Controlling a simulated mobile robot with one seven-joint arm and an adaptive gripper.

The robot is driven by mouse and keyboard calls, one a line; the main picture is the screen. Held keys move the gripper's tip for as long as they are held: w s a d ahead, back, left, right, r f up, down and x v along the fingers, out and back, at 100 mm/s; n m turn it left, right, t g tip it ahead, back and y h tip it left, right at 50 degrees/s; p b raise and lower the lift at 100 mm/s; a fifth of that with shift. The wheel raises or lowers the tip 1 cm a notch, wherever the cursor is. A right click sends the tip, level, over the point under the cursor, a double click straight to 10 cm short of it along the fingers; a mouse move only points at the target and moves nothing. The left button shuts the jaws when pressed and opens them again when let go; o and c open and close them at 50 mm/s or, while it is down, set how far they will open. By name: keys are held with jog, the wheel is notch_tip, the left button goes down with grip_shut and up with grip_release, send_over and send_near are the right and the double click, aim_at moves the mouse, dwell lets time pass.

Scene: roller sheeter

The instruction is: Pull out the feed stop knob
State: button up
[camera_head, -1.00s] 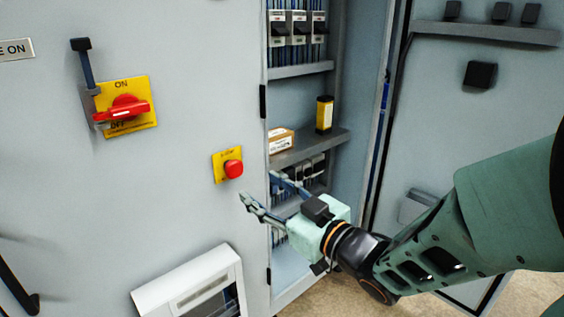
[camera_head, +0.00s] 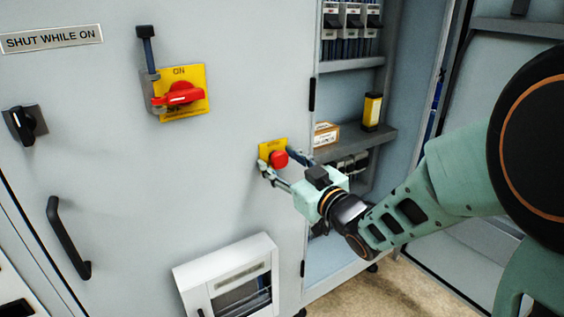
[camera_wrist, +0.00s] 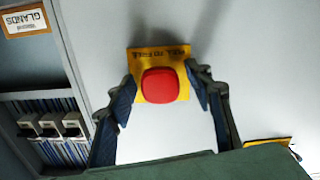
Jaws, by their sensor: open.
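The feed stop knob (camera_head: 279,159) is a red round button on a yellow plate (camera_head: 265,149) on the grey cabinet front. In the wrist view the red knob (camera_wrist: 160,84) sits between the two fingers of my open gripper (camera_wrist: 165,95), in front of its yellow plate (camera_wrist: 137,58). In the head view my gripper (camera_head: 283,166) has one finger on each side of the knob. I cannot tell whether the fingers touch it.
A red rotary switch (camera_head: 178,93) on a yellow plate is up and left. A white framed panel (camera_head: 191,275) is below. The open cabinet bay at right holds a box (camera_head: 325,135) and a yellow-black container (camera_head: 372,108). A black handle (camera_head: 66,238) is at left.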

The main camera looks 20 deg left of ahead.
grip_shut()
dwell(0.3)
jog(key=shift+s+d+f+b, duration=0.15)
jog(key=shift+s+d+b, duration=0.15)
jog(key=shift+d+b, duration=0.1)
grip_release()
jog(key=shift+s+d, duration=0.1)
jog(key=shift+d, duration=0.05)
